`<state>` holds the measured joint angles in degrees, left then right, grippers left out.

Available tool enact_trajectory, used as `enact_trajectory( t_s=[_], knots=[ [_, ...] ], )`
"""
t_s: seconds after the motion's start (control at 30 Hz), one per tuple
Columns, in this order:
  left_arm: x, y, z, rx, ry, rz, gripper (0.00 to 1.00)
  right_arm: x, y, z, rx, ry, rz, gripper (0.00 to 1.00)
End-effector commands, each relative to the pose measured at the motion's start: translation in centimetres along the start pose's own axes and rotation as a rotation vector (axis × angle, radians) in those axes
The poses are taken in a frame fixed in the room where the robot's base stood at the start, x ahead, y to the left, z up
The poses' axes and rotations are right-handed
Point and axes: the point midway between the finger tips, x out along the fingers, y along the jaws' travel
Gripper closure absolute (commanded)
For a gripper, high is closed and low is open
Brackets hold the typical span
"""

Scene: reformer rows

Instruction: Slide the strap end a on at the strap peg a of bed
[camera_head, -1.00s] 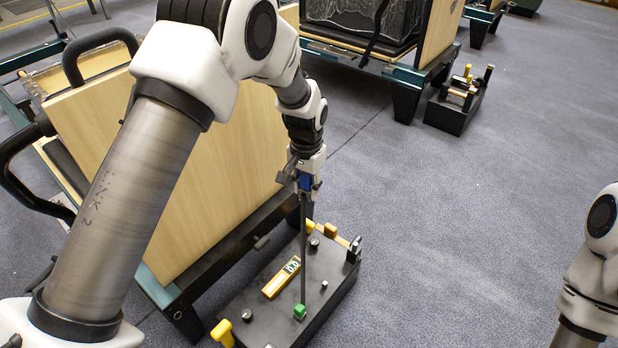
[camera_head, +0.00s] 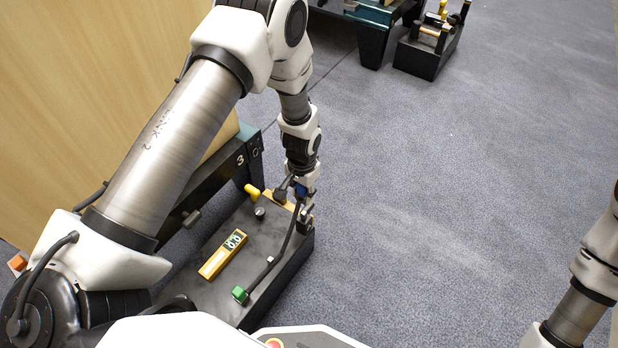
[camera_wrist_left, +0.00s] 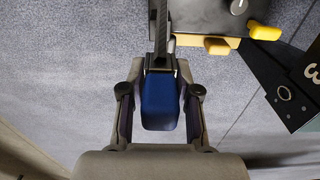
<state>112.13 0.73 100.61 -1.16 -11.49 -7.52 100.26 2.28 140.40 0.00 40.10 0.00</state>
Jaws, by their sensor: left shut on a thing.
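My left gripper (camera_head: 301,188) is shut on the blue strap end (camera_wrist_left: 160,102), which sits between both fingers in the left wrist view. A dark strap (camera_head: 287,240) runs from it, curving down to a green block (camera_head: 240,294) on the black box (camera_head: 215,232) at the foot of the bed. The gripper is low, over the box's far right end, close beside a small metal fitting (camera_head: 307,216). I cannot tell whether that fitting is strap peg a, nor whether the strap end touches it. My right gripper is out of view; only its arm shows.
The box carries a wooden piece with a display (camera_head: 223,255), a grey knob (camera_head: 260,212) and a yellow handle (camera_head: 252,191). The bed's dark post marked 3 (camera_head: 242,160) stands close behind. Another box (camera_head: 428,50) stands farther back. The carpet to the right is clear.

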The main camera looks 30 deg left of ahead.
Motion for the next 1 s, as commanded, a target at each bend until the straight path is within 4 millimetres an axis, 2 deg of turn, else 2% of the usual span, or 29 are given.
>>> enact_trajectory(
  t_s=[0.3, 0.47, 0.8, 1.0],
  knots=[
    [0.1, 0.0, 0.1, 0.0, 0.0, 0.0, 1.0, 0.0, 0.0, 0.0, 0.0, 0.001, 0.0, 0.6],
    [-0.1, 0.0, 0.2, 0.0, -0.001, 0.0, 1.0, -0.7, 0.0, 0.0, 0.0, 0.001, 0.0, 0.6],
    [4.0, 0.0, 0.1, 0.0, 0.0, 0.0, 1.0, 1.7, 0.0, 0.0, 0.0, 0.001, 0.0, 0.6],
    [5.7, 0.0, 0.1, 0.0, 0.0, 0.0, 1.0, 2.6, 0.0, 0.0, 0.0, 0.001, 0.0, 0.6]
  ],
)
